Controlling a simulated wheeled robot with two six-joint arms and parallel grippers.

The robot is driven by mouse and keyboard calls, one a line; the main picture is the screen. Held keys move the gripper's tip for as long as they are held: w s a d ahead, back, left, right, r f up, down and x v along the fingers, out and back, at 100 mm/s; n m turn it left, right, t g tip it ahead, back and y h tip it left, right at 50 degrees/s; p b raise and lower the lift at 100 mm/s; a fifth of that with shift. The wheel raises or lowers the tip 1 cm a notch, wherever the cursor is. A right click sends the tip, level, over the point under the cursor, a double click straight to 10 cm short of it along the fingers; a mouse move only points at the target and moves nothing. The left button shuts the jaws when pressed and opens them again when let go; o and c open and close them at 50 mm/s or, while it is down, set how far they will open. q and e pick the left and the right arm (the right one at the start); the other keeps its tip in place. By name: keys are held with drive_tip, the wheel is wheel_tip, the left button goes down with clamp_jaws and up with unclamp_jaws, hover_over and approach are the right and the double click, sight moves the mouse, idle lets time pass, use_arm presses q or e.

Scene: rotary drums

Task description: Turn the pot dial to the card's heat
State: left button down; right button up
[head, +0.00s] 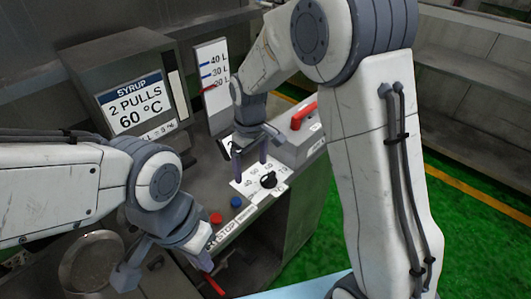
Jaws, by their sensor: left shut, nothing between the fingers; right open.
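The card (137,103) reads "SYRUP, 2 PULLS, 60 °C" and is on the front of a grey box at the back left. The black dial (268,180) sits on a white plate (246,188) with printed numbers, on the sloped front of the metal counter. Its pointer is too small to read. My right gripper (251,162) is open and empty, fingers pointing down just behind and left of the dial, apart from it. My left gripper (126,278) is shut and empty at the lower left, well away from the dial; its fingertips are hard to make out.
A red button (216,218) and a blue button (236,202) are left of the dial. A red lever (303,115) tops a grey box behind it. A litre scale board (212,85) stands behind. A round pan (90,262) is at lower left. Green floor lies right.

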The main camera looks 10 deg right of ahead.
drive_tip(key=p, duration=0.3)
hover_over(268, 175)
wheel_tip(268, 175, down, 2)
use_arm(q)
wheel_tip(268, 175, up, 7)
drive_tip(key=p, duration=0.2)
drive_tip(key=shift+r+p, duration=0.15)
drive_tip(key=shift+p, duration=0.25)
use_arm(e)
wheel_tip(268, 175, down, 11)
drive_tip(key=c, duration=1.2)
use_arm(q)
drive_tip(key=shift+a, duration=0.1)
use_arm(e)
drive_tip(key=shift+d, duration=0.1)
drive_tip(key=shift+c, duration=0.2)
